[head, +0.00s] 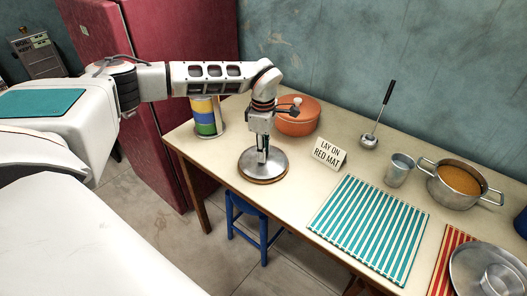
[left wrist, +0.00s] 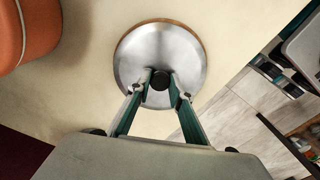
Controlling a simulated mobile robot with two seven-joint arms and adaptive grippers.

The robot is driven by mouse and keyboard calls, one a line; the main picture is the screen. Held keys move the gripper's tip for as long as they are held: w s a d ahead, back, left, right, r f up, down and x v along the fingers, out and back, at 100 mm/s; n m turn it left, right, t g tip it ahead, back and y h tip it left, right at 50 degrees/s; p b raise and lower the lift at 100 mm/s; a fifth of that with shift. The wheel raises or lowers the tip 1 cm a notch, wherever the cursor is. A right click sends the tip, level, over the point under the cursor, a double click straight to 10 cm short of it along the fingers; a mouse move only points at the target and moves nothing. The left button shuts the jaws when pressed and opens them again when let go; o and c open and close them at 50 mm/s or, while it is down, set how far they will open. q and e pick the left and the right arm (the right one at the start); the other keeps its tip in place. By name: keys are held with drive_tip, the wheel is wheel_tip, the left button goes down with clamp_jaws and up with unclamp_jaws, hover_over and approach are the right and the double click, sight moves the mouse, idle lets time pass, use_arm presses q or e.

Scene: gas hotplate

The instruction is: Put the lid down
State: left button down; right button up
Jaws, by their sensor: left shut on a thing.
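My left gripper (head: 262,152) points down and is shut on the dark knob of a round steel lid (head: 250,170). The left wrist view shows the fingers (left wrist: 161,82) on both sides of the knob, with the lid (left wrist: 135,55) flat below them. A brown rim shows under the lid's edge; I cannot tell whether the lid touches what is beneath. The lid is near the table's front edge. A white sign (head: 329,154) reads "LAY ON RED MAT". A red striped mat (head: 443,268) lies at the front right, partly covered. My right gripper is not in view.
A teal striped mat (head: 369,228) lies bare between the lid and the red mat. A steel dish (head: 465,268) overlaps the red mat. An orange pot (head: 297,120), striped canister (head: 207,118), ladle (head: 369,141), metal cup (head: 399,170) and soup pot (head: 447,199) stand farther back.

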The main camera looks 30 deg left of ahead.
use_arm(q)
drive_tip(key=shift+f, duration=0.1)
drive_tip(key=c, duration=1.8)
unclamp_jaws()
drive_tip(key=shift+c, duration=0.2)
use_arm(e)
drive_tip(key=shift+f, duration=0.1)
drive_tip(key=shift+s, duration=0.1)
use_arm(q)
wheel_tip(320, 180, up, 12)
drive_tip(key=shift+r+p, duration=0.1)
drive_tip(key=shift+p, duration=0.75)
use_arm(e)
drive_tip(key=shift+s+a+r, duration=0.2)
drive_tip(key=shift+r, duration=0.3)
